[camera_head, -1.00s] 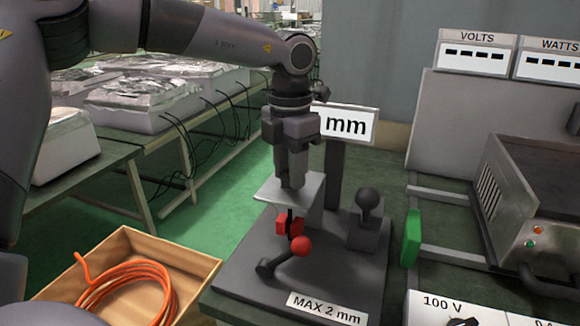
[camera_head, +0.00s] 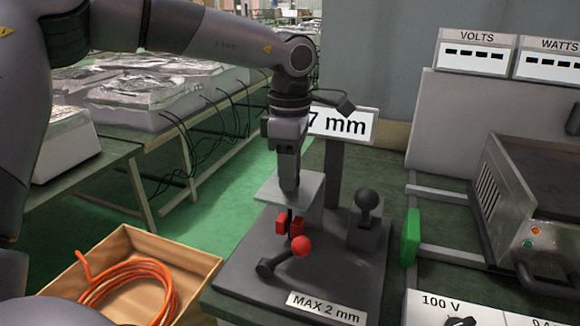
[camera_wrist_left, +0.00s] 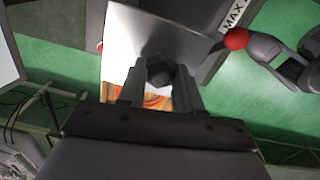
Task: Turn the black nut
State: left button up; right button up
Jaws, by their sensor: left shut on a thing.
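The black nut (camera_wrist_left: 160,74) shows in the left wrist view as a dark hexagonal piece on the grey metal plate (camera_wrist_left: 125,45). My left gripper (camera_wrist_left: 163,90) has its two fingers on either side of the nut and is shut on it. In the head view my left gripper (camera_head: 289,185) points straight down onto the plate (camera_head: 268,188), and the nut is hidden there by the fingers. Red blocks (camera_head: 289,225) sit below the plate, with a red-knobbed lever (camera_head: 302,246) in front. My right gripper is not in view.
A sign (camera_head: 343,125) reading "7 mm" stands behind the gripper. A black-knobbed lever (camera_head: 367,199) stands right of the plate. A box with an orange cable (camera_head: 140,280) lies at the lower left. A green plate (camera_head: 411,238) and a metal-cased unit stand to the right.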

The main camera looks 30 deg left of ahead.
pick_arm(q)
jog(key=shift+m, duration=0.6)
jog(key=o, duration=1)
jog(key=shift+o, duration=0.2)
jog(key=shift+r, duration=0.1)
notch_tip(320, 180, up, 7)
jog(key=shift+f+p, duration=0.2)
jog(key=shift+p, duration=0.1)
jog(key=shift+r, duration=0.25)
